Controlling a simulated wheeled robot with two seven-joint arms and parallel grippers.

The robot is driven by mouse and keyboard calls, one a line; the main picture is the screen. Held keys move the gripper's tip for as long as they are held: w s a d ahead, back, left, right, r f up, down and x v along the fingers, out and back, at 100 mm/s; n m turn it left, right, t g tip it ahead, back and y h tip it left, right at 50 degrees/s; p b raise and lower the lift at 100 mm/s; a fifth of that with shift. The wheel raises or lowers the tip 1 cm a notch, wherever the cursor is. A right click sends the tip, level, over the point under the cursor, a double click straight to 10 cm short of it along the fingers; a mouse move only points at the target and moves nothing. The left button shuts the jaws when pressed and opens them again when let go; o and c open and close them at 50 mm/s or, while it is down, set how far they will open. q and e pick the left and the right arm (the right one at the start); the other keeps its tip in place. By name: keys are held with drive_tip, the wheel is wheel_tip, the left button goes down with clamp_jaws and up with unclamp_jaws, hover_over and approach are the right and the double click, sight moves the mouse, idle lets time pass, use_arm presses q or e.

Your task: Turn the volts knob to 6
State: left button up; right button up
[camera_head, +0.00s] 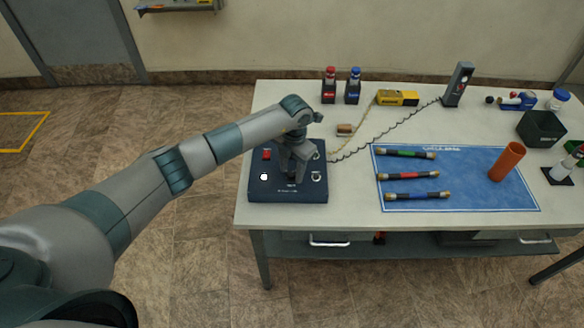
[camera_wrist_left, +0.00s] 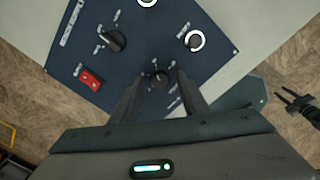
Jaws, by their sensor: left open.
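The dark blue trainer box (camera_head: 258,191) sits at the table's front left corner. In the left wrist view its panel (camera_wrist_left: 140,55) shows two black knobs: an upper one (camera_wrist_left: 115,41) and a lower one (camera_wrist_left: 161,80). The labels are too small to read, so I cannot tell which is volts. My left gripper (camera_wrist_left: 151,82) is open, its fingers on either side of the lower knob; contact is unclear. In the head view my left gripper (camera_head: 293,178) points down over the box and hides both knobs. A dark pronged shape (camera_wrist_left: 296,100) at the right may be my right gripper.
The panel also has a red switch (camera_wrist_left: 90,79) and white ring sockets (camera_wrist_left: 195,40). A blue mat (camera_head: 465,195) with coloured cylinders and an orange tube (camera_head: 507,161) lies right of the box. A cable (camera_head: 395,120) runs behind. The tabletop between box and mat is clear.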

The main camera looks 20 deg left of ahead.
use_arm(q)
clamp_jaws()
